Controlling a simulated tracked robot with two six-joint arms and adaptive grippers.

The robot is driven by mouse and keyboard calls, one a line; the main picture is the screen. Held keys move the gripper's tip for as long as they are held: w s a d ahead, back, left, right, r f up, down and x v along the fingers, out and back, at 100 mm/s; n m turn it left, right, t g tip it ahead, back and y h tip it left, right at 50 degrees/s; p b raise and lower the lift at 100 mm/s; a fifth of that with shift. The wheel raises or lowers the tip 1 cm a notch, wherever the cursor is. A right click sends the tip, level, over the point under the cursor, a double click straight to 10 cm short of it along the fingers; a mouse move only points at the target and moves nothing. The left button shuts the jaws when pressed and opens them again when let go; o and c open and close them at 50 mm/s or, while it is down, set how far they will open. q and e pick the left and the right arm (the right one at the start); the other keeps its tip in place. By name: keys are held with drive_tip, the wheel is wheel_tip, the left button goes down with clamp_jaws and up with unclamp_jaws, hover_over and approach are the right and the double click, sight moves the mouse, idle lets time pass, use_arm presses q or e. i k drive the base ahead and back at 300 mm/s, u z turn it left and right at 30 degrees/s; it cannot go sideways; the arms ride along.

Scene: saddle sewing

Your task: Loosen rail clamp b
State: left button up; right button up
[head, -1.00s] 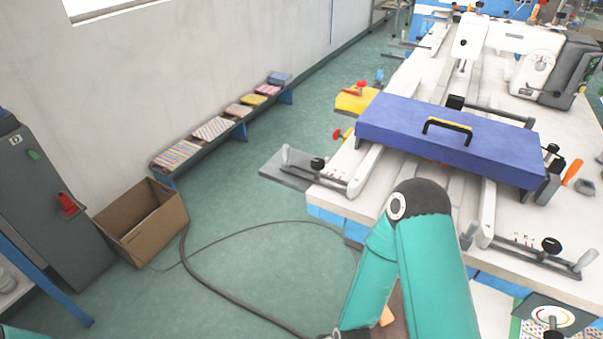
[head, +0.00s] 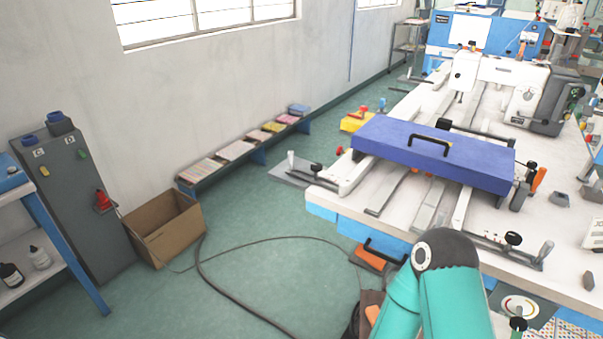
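Two clamp-like bars with black knobs show at the front of the white sewing table (head: 383,225). One clamp (head: 316,168) is at the table's left edge with a pale upright handle beside it. The other clamp (head: 513,238) is at the front right, with a grey handle at its right end. I cannot read a letter on either, so which is rail clamp b I cannot tell. White rails run back under a blue panel with a black handle (head: 434,152). A teal arm of mine rises at the bottom, right of centre. Neither gripper is in view.
A white sewing machine (head: 525,105) stands at the back right. An open cardboard box (head: 165,235) and a dark cable (head: 215,285) lie on the green floor at left. A low bench (head: 235,160) with stacked cloths runs along the wall. Floor between box and table is mostly clear.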

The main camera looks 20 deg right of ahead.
sight(315, 168)
drive_tip(key=z, duration=0.2)
drive_tip(key=i, duration=0.9)
drive_tip(key=u, duration=0.1)
